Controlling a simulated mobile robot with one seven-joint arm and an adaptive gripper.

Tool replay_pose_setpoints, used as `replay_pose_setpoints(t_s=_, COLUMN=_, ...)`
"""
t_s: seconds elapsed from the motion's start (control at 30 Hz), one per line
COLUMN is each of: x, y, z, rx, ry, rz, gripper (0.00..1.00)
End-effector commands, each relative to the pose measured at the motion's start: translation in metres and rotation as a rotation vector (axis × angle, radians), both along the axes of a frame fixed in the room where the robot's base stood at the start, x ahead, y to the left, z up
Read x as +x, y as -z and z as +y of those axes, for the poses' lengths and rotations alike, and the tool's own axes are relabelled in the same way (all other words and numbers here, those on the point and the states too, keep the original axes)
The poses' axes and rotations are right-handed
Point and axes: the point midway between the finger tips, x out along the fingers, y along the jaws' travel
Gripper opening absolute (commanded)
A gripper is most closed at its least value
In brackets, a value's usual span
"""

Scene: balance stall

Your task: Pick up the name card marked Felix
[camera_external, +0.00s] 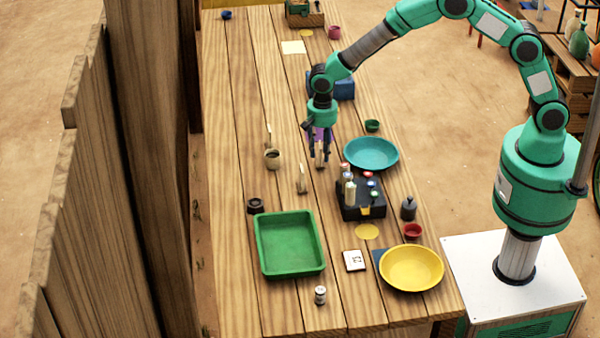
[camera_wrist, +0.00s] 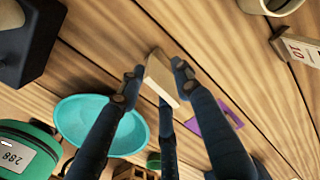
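My gripper (camera_external: 320,157) is low over the middle of the table, its fingers pointing down. In the wrist view its fingers (camera_wrist: 156,78) stand around a small pale wooden piece (camera_wrist: 160,75), seen from above, which looks like a card stand. A narrow gap shows on its right side, so the gripper looks open. The piece also shows between the fingers in the external view (camera_external: 319,160). No name can be read on it. Similar upright pieces stand nearby, one in front (camera_external: 302,181) and one behind the cup (camera_external: 268,136). I see no legible Felix marking.
A teal plate (camera_external: 371,153) and a black box with bottles (camera_external: 362,208) stand close on the right. A beige cup (camera_external: 272,159) is on the left. A purple flat piece (camera_wrist: 212,120) lies near the fingers. A green tray (camera_external: 289,244) and yellow plate (camera_external: 411,268) are in front.

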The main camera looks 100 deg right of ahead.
Motion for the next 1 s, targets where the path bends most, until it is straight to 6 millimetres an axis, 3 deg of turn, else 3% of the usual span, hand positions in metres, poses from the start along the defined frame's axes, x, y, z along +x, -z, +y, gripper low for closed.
replay_pose_setpoints(t_s=0.03, x=0.000, y=0.000, z=0.000, rx=0.000, ry=0.000, rz=0.000, gripper=0.20)
replay_pose_setpoints(t_s=0.13, x=0.000, y=0.000, z=0.000, rx=0.000, ry=0.000, rz=0.000, gripper=0.01)
replay_pose_setpoints(t_s=0.67, x=0.000, y=-0.002, z=0.000, rx=0.000, ry=0.000, rz=-0.001, gripper=0.00)
replay_pose_setpoints(t_s=0.87, x=0.001, y=-0.015, z=0.000, rx=0.000, ry=0.000, rz=-0.002, gripper=0.00)
replay_pose_setpoints(t_s=1.0, x=0.001, y=-0.034, z=0.000, rx=0.000, ry=0.000, rz=-0.002, gripper=0.00)
